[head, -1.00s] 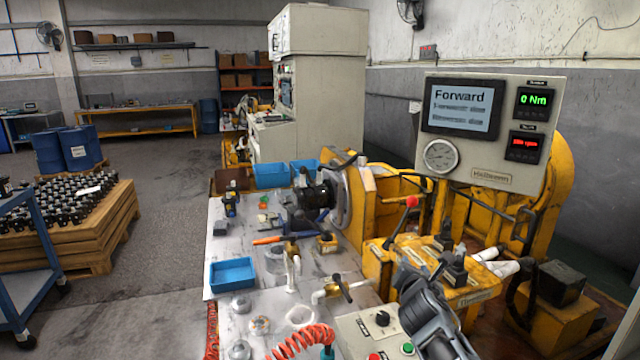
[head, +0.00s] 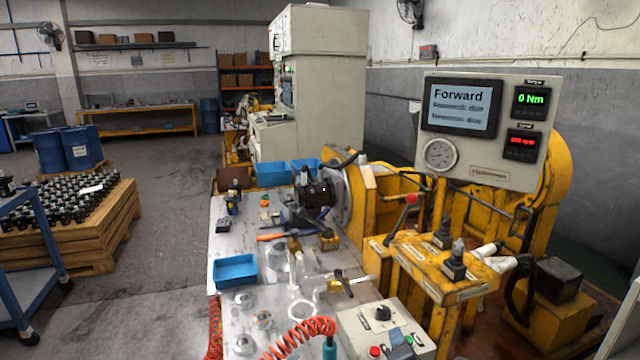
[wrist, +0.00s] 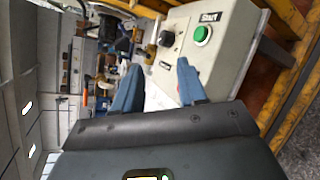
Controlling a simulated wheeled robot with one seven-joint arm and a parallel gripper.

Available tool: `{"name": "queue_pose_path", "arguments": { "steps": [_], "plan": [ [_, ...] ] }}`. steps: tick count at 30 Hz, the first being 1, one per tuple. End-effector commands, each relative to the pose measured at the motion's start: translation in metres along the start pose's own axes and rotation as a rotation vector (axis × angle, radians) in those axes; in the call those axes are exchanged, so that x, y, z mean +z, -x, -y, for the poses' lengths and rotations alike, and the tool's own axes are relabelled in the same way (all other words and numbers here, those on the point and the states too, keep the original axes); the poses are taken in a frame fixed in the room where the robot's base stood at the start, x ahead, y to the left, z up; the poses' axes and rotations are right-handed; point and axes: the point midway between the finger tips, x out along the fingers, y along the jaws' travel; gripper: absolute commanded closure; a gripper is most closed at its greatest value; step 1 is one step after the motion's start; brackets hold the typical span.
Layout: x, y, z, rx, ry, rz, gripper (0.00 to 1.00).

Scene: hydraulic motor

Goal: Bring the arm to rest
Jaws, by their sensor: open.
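My gripper (wrist: 158,88) is open and empty in the wrist view, its two blue-grey fingers spread apart. The wrist picture is turned on its side. Past the fingers is the pale control box (wrist: 228,45), with a green Start button (wrist: 201,34) and a black knob (wrist: 168,38). The rest of my arm is out of that view. I cannot tell how far the fingers are from the box.
A yellow test stand (head: 440,265) with upright levers and a red-knobbed lever (head: 411,200) stands behind the box. Its panel (head: 482,130) reads "Forward" and 0 Nm. A black motor (head: 315,192), a blue tray (head: 235,270) and a coiled red hose (head: 300,338) are on the bench.

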Motion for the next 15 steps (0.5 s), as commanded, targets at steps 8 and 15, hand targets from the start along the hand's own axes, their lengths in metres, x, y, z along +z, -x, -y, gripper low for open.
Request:
{"name": "queue_pose_path", "arguments": {
  "steps": [8, 15],
  "plan": [
    [-0.054, 0.112, 0.065, 0.003, -0.468, -0.081, 0.59],
    [-0.069, 0.214, 0.100, -0.006, -0.859, -0.113, 0.59]
  ]
}}
